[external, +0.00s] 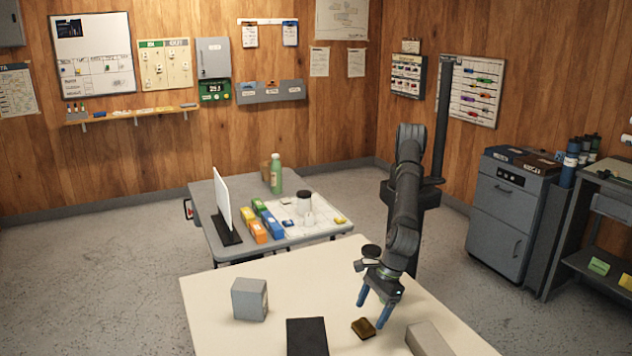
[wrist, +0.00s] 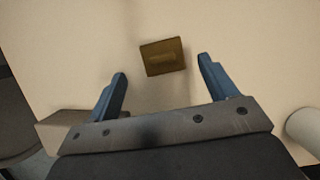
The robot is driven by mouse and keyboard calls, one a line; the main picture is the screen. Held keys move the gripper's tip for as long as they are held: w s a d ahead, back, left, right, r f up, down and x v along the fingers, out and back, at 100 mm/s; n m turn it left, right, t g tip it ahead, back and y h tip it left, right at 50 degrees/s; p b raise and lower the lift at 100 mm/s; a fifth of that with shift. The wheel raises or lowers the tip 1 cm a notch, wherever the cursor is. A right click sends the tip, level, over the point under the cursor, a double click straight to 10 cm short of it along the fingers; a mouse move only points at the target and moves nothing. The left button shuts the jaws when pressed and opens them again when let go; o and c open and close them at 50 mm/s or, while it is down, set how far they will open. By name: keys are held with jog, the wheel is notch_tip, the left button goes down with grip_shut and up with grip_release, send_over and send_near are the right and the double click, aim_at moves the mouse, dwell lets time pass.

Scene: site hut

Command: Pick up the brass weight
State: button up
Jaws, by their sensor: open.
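The brass weight (external: 364,328) is a small brown-gold block lying on the cream table (external: 225,295). In the wrist view the brass weight (wrist: 163,57) shows as a dark gold square with a raised bar on top, a little tilted. My gripper (external: 372,312) has blue fingers pointing down over the table close to the weight. In the wrist view my gripper (wrist: 162,68) is open and empty, with one finger to each side of the weight's line. The weight lies just beyond the fingertips in that picture, apart from both fingers.
A grey box (external: 250,299) stands at the left of the table. A black block (external: 307,337) lies left of the weight, and a grey-beige block (external: 428,339) lies right of it. Bare tabletop lies behind the weight. A second table (external: 215,222) with bottles and boxes stands behind.

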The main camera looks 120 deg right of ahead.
aim_at(365, 320)
jog(key=x, duration=0.4)
jog(key=shift+w+d+f, duration=0.15)
jog(key=shift+w+f, duration=0.05)
jog(key=shift+f, duration=0.05)
jog(key=shift+r, duration=0.1)
jog(key=c, duration=1.4)
